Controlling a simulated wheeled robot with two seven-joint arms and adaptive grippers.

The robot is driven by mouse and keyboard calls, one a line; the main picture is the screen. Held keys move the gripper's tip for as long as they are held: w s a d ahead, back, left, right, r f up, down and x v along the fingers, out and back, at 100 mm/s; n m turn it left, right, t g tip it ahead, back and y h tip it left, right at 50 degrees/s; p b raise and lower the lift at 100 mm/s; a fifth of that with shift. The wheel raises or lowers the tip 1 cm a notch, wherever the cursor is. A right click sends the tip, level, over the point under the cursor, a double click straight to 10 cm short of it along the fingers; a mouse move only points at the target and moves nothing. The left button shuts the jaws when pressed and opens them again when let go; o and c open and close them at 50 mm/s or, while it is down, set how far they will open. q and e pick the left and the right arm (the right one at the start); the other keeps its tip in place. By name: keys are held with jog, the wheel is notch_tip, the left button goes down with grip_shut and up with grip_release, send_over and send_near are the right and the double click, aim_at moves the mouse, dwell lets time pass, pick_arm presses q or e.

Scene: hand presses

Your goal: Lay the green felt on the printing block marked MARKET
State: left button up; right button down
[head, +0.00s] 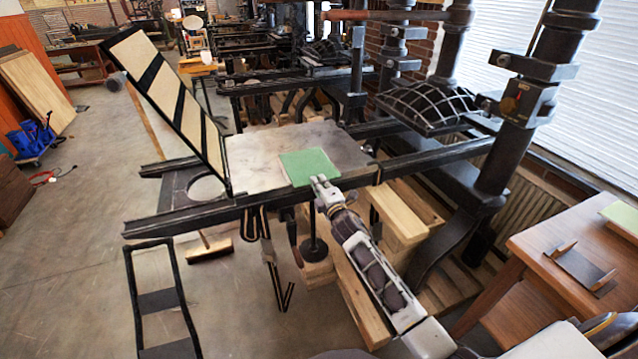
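A green felt (310,167) lies flat on the grey bed (255,155) of the near press, at its front edge. No block marked MARKET can be made out; anything under the felt is hidden. My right gripper (319,181) is at the front edge of the felt, with its arm coming from the lower right. Its fingers are small and close together, and I cannot tell whether they hold the felt edge. My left gripper is not in view.
A framed lid (165,95) stands tilted open left of the bed. The press's black rails (300,200) and dark column (530,110) are close by. A wooden table (550,225) at right bears a dark holder (580,268) and another green piece (622,216).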

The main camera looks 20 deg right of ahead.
jog(key=shift+f, duration=0.35)
dwell(0.3)
jog(key=c, duration=1.6)
grip_release()
jog(key=shift+o, duration=1.1)
jog(key=shift+s, duration=0.15)
jog(key=shift+s+d+p, duration=0.1)
jog(key=shift+s+p, duration=0.5)
jog(key=shift+s, duration=2.25)
